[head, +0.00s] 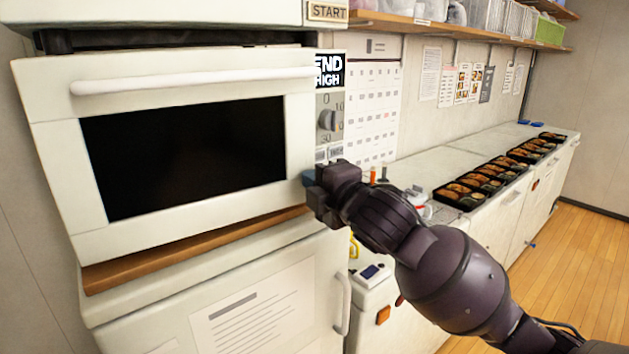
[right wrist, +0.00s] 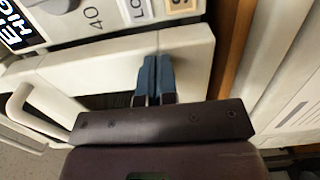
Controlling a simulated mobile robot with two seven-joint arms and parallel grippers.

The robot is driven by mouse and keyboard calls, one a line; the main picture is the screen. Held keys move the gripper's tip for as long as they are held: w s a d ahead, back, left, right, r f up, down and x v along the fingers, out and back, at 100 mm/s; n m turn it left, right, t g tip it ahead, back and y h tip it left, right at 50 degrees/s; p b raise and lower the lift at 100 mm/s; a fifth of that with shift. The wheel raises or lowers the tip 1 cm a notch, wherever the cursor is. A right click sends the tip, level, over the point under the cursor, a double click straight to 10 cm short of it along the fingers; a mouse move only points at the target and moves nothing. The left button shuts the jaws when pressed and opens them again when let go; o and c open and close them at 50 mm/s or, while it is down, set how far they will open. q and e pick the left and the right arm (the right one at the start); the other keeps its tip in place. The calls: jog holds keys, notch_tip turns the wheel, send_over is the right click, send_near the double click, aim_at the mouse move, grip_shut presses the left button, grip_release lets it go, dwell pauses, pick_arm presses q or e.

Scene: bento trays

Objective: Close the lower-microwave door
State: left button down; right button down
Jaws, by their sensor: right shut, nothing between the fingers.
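The lower microwave (head: 330,100) stands on a wooden board above a white cabinet. Its white door (head: 190,235) has a dark window and a horizontal handle (head: 190,80) along the top. The door is nearly upright; a dark gap shows above its top edge, and I cannot tell if it is fully shut. My right gripper (head: 311,186) is shut and empty at the door's lower right corner. In the right wrist view its blue fingertips (right wrist: 157,75) lie against or just in front of the white door (right wrist: 195,50); contact is unclear. My left gripper is out of view.
The upper appliance (head: 180,12) sits just above. The wooden board (head: 190,250) juts out below the door. To the right, a long white counter holds several black bento trays (head: 460,196), under a wall shelf (head: 450,30). The wooden floor at right is clear.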

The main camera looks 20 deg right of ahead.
aim_at(305, 169)
jog(key=shift+s, duration=0.1)
jog(key=shift+n+y, duration=0.7)
jog(key=shift+y, duration=0.2)
jog(key=p+x, duration=0.1)
jog(key=x, duration=0.3)
jog(key=shift+d, duration=0.15)
jog(key=shift+d+r+g+p, duration=0.1)
jog(key=shift+g+p, duration=0.2)
jog(key=shift+r, duration=0.15)
jog(key=shift+d, duration=0.1)
